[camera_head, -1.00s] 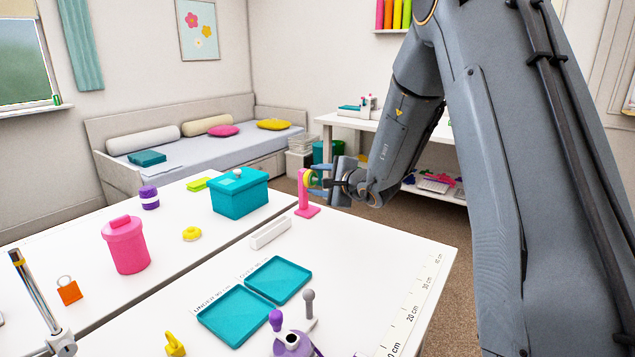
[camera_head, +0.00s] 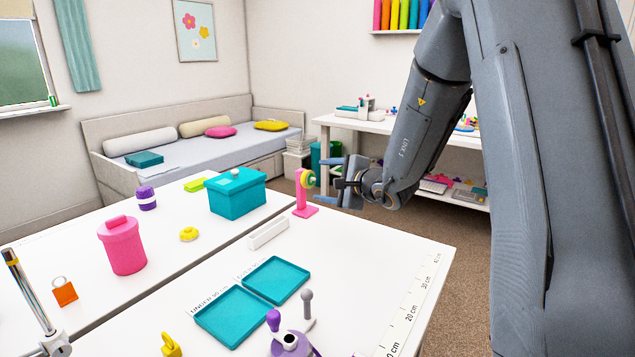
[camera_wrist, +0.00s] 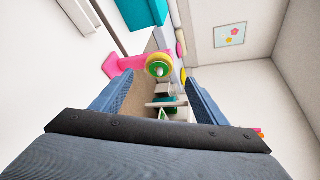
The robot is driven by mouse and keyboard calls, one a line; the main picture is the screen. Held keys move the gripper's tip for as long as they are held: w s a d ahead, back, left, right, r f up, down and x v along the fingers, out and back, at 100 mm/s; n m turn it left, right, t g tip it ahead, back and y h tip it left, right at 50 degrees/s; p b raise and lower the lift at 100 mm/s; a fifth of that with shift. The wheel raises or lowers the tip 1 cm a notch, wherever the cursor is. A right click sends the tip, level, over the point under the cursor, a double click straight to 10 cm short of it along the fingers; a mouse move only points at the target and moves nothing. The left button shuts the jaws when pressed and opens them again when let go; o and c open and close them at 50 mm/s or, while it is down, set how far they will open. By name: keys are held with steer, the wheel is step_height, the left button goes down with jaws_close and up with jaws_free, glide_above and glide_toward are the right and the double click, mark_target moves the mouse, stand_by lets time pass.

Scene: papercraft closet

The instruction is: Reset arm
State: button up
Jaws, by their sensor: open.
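My gripper (camera_head: 328,181) is at the far right end of the white table in the head view, beside the pink stand with a green and yellow roll (camera_head: 304,190). Its jaws are open, with blue finger pads apart. In the wrist view my gripper (camera_wrist: 155,95) also shows open, and the pink stand (camera_wrist: 122,63) with its roll lies beyond the fingers. Nothing is held between the fingers. The stand is upright on the table.
On the white table are two teal trays (camera_head: 232,317), a white bar (camera_head: 268,233), a teal box (camera_head: 237,200), a pink canister (camera_head: 122,247) and a purple holder (camera_head: 290,344). A shelf desk (camera_head: 352,122) stands behind my arm. Open carpet (camera_head: 470,290) lies right of the table.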

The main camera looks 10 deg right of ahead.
steer(key=shift+v, duration=1.3)
